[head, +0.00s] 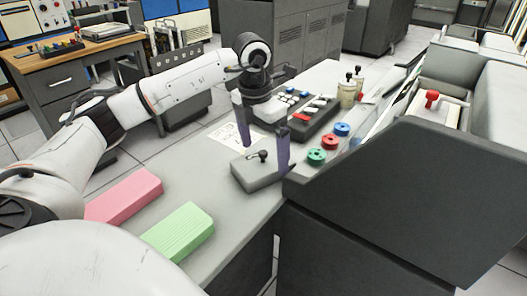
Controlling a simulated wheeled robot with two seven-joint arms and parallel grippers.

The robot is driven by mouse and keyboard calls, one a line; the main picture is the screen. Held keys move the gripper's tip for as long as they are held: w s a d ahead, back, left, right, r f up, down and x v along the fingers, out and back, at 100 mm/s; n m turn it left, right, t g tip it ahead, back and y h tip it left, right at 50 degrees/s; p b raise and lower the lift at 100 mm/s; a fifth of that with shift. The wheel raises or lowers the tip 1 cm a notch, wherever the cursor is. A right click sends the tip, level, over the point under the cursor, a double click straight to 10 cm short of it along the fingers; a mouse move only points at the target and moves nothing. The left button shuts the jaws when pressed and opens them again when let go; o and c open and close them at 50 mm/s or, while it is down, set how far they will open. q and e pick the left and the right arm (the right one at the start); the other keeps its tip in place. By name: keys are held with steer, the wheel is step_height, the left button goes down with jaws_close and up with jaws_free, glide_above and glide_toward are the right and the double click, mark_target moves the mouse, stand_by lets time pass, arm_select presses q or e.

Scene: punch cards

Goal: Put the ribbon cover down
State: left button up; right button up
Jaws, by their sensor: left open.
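A light grey block with a black knob on top, which looks like the ribbon cover (250,177), rests on the pale desk top beside the dark machine. My left gripper (265,161) is over it, pointing down. Its two purple-grey fingers are apart, one on each side of the black knob, and the gripper is open. I cannot tell whether a finger touches the cover. My right gripper is not in view.
Pink (125,197) and green (180,232) card stacks lie on the near desk. A printed sheet (222,136), a dark keyboard unit (310,121) and red, blue and green spools (317,157) lie beyond. The dark machine (410,190) bounds the right side.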

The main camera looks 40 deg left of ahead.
mark_target(259, 164)
arm_select(q)
step_height(259, 164, up, 11)
steer(key=s+p, duration=0.1)
steer(key=p, duration=0.1)
steer(key=shift+s, duration=0.15)
